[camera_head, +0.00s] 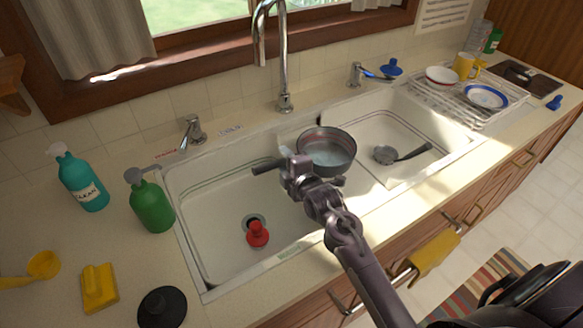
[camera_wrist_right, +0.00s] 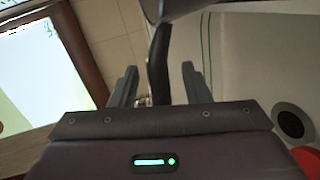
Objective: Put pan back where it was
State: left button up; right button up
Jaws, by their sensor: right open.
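The grey metal pan (camera_head: 327,148) sits at the divider between the two sink basins in the head view, its dark handle (camera_head: 265,167) pointing left. My right gripper (camera_head: 291,163) is at the handle, just left of the pan's bowl. In the right wrist view, the dark handle (camera_wrist_right: 158,65) stands between the two spread fingers of my right gripper (camera_wrist_right: 159,72). I see gaps beside it, so the fingers are open around it. Part of the handle is hidden by the gripper in the head view. My left gripper is not in view.
A tall faucet (camera_head: 284,60) rises behind the pan. A red plunger-like stopper (camera_head: 257,234) stands in the left basin; a dark ladle (camera_head: 402,153) lies in the right one. Green (camera_head: 150,205) and teal (camera_head: 80,183) bottles stand left. A dish rack (camera_head: 452,105) stands right.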

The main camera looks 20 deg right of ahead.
jog(key=b+v, duration=0.1)
jog(key=v, duration=1.1)
jog(key=shift+r, duration=0.1)
